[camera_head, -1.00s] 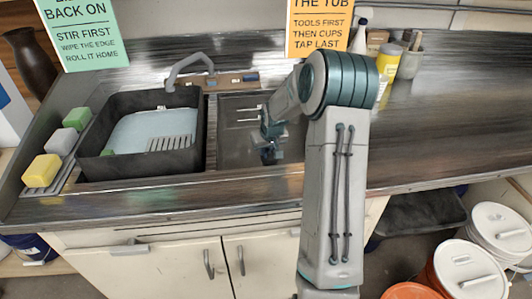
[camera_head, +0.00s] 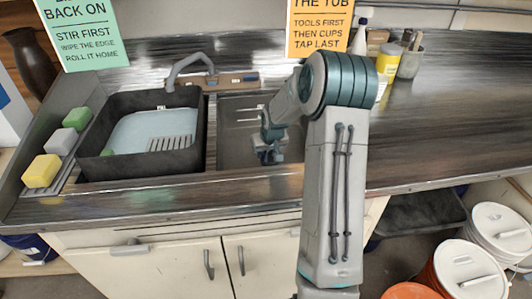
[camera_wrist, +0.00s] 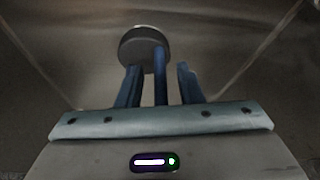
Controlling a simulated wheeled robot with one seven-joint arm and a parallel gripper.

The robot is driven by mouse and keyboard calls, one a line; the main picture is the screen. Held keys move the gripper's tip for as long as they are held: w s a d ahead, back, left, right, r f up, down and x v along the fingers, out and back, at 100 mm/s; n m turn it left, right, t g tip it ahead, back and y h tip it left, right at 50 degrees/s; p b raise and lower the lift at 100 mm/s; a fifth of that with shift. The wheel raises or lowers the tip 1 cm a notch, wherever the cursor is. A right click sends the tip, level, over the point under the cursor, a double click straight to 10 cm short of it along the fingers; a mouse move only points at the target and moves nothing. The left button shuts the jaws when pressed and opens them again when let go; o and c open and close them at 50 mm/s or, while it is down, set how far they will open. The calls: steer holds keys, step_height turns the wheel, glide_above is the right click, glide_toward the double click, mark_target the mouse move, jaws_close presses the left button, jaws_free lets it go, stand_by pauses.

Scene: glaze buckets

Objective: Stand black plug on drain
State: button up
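My gripper (camera_wrist: 160,80) points down into the right sink basin, seen small in the head view (camera_head: 268,156). The black plug (camera_wrist: 138,48) is a dark round disc just beyond the fingertips, left of the picture's middle. It overlaps the fingertips in the picture, and I cannot tell whether they touch. A thin pale rim (camera_wrist: 139,27) shows along the disc's far edge, perhaps the drain's. The rest of the drain is hidden. In the head view my arm and gripper hide the plug.
The right basin's floor (camera_head: 237,150) looks bare around my gripper. A black tub (camera_head: 196,130) with pale liquid stands on the left. Sponges (camera_head: 43,171) lie at far left. A faucet (camera_head: 188,65) stands behind. The counter (camera_head: 450,120) on the right is mostly clear.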

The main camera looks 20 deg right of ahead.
steer(key=v, duration=1.1)
steer(key=shift+n+g, duration=0.4)
steer(key=shift+g, duration=0.2)
steer(key=s+a+r, duration=0.2)
steer(key=s+a, duration=0.1)
steer(key=s, duration=0.1)
steer(key=s+a+r, duration=0.2)
steer(key=s+a, duration=0.2)
steer(key=s, duration=0.1)
steer(key=s+a+r, duration=0.2)
steer(key=s+a, duration=0.2)
steer(key=shift+s, duration=0.4)
steer(key=s+a, duration=0.2)
steer(key=s, duration=0.5)
steer(key=s+a, duration=0.3)
steer(key=s, duration=0.4)
steer(key=shift+s+g, duration=0.3)
steer(key=shift+g, duration=0.1)
